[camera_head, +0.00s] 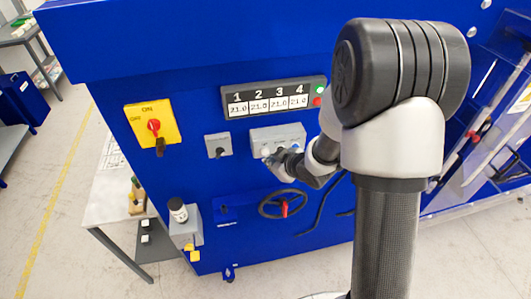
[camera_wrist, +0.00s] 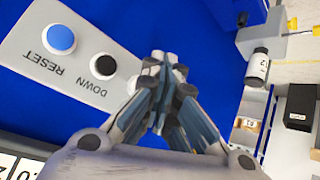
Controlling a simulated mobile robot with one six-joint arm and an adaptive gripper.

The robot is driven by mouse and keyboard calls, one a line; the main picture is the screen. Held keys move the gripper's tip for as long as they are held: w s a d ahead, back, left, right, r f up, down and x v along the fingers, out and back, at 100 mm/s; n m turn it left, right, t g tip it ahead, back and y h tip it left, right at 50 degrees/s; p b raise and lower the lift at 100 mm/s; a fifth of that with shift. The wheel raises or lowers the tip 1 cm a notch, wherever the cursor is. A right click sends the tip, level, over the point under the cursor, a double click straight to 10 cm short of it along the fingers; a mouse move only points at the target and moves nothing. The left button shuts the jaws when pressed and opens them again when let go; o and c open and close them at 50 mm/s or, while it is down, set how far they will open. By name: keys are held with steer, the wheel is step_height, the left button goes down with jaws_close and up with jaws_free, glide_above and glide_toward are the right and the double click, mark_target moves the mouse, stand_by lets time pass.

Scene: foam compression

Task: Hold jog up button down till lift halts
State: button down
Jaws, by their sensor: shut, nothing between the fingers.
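The grey button box (camera_head: 278,137) sits on the blue machine front, below the number display. In the wrist view it shows upside down (camera_wrist: 70,35), with a blue RESET button (camera_wrist: 61,39) and a black DOWN button (camera_wrist: 104,66). A white button (camera_wrist: 134,84) beside DOWN is partly covered by my gripper, and its label is hidden. My gripper (camera_wrist: 165,62) is shut and empty, its tips beside the white-button end of the box. In the head view my gripper (camera_head: 283,160) is just in front of the box's lower edge. I cannot tell whether it touches a button.
The display (camera_head: 273,97) reads 21.0 under 1, 2, 3 and 4. A yellow ON switch (camera_head: 153,125), a small grey switch box (camera_head: 218,145) and a handwheel (camera_head: 283,204) surround the button box. A dark-capped bottle (camera_head: 178,210) stands at lower left.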

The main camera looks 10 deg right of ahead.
steer(key=shift+w, duration=0.1)
steer(key=shift+w, duration=0.3)
steer(key=shift+w, duration=0.5)
stand_by(1.5)
steer(key=shift+s, duration=0.2)
stand_by(3.0)
steer(key=shift+s, duration=0.7)
steer(key=shift+s+b, duration=0.8)
steer(key=shift+s, duration=1.7)
